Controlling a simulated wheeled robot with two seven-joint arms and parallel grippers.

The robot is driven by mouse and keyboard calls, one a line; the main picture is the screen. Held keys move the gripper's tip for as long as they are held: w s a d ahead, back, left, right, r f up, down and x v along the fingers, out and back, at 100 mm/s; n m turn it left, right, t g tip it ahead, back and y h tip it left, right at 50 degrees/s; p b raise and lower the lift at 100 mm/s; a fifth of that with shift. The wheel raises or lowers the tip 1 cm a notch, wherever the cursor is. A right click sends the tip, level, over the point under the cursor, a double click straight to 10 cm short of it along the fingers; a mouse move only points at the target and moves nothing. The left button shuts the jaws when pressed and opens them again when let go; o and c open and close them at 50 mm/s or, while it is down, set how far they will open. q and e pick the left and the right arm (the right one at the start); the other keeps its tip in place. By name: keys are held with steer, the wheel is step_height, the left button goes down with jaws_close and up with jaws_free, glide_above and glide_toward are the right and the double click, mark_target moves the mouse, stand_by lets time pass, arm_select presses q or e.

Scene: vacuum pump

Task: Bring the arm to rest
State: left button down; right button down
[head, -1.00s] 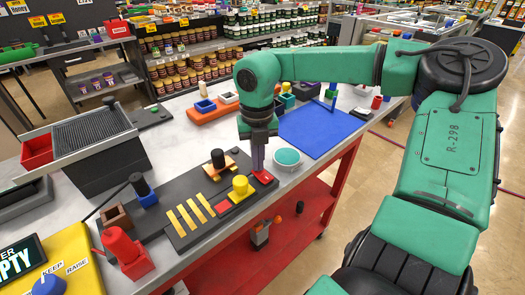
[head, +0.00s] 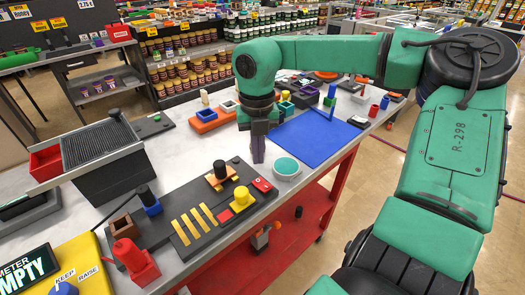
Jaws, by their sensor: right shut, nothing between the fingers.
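My right arm, green and marked R-298, reaches in from the right. Its gripper (head: 258,152) points down, shut and empty, above the table beside the round teal-topped dish (head: 286,168). Below and left of it lies a dark panel (head: 197,250) with yellow bars (head: 190,227), a yellow knob (head: 242,198), a black knob (head: 220,169) and a red block (head: 262,185) at its right end. The gripper is apart from the red block. My left gripper is not in view.
A blue mat (head: 315,137) lies right of the gripper. A black ridged box (head: 100,150) and a red tray (head: 46,162) stand at the left. A red clamp-like piece (head: 135,262) and a yellow unit (head: 75,250) are near the front. The white tabletop (head: 185,150) between is largely clear.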

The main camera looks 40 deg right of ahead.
steer(key=shift+r, duration=0.35)
